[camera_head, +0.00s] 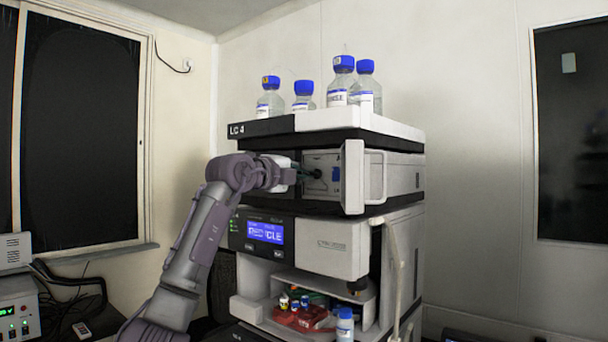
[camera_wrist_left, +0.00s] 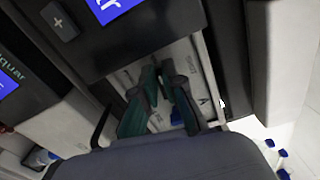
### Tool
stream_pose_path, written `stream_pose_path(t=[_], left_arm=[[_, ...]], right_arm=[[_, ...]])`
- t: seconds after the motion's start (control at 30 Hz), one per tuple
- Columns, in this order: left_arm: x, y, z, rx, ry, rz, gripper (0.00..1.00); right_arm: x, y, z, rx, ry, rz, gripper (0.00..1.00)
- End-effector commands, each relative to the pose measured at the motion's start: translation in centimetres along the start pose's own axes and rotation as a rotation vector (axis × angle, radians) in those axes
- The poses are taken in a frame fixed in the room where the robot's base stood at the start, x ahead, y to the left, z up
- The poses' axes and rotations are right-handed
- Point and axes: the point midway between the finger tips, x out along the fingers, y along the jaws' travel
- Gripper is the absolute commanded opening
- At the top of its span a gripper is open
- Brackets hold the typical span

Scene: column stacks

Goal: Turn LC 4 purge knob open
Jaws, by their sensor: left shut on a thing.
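The LC 4 stack (camera_head: 345,240) stands in the middle of the head view, with its "LC 4" label on the top tray (camera_head: 318,122). The pump module's front door (camera_head: 354,178) is swung open, showing a light inner panel (camera_head: 335,160). My left gripper (camera_head: 318,174) reaches in from the left, its dark green fingers at that panel. In the left wrist view the fingers (camera_wrist_left: 161,70) are close together against the panel, shut on the purge knob. The knob is mostly hidden by the fingertips, so its turn angle cannot be told. My right gripper is not in view.
Several blue-capped bottles (camera_head: 342,82) stand on the top tray. Below the pump are a module with a lit blue display (camera_head: 265,233) and an open bay with small vials (camera_head: 300,300). The open door stands just right of my gripper. A control box (camera_head: 18,312) is far left.

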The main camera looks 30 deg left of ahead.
Motion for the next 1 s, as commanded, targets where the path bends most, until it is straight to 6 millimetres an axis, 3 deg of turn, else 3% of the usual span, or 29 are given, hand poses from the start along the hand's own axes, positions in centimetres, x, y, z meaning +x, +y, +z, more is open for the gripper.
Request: stream_pose_path(t=[0.07, 0.1, 0.23, 0.53, 0.67, 1.0], left_arm=[[-0.1, -0.1, 0.2, 0.0, -0.004, -0.004, 0.0], [-0.1, -0.1, 0.2, 0.001, -0.004, -0.004, 0.12], [-0.1, -0.1, 0.1, 0.001, -0.003, -0.003, 0.34], [-0.1, 0.0, 0.1, 0.001, -0.001, -0.001, 0.34], [-1.0, 0.0, 0.2, 0.002, -0.003, -0.002, 0.34], [-7.9, 0.0, 0.2, 0.005, -0.005, -0.001, 0.34]], right_arm=[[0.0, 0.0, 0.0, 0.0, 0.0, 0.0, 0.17], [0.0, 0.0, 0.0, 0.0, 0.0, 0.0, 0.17], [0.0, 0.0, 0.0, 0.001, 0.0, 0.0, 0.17], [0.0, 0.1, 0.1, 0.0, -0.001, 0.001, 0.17], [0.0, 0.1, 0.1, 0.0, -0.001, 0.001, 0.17], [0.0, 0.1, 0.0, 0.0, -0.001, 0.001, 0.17]])
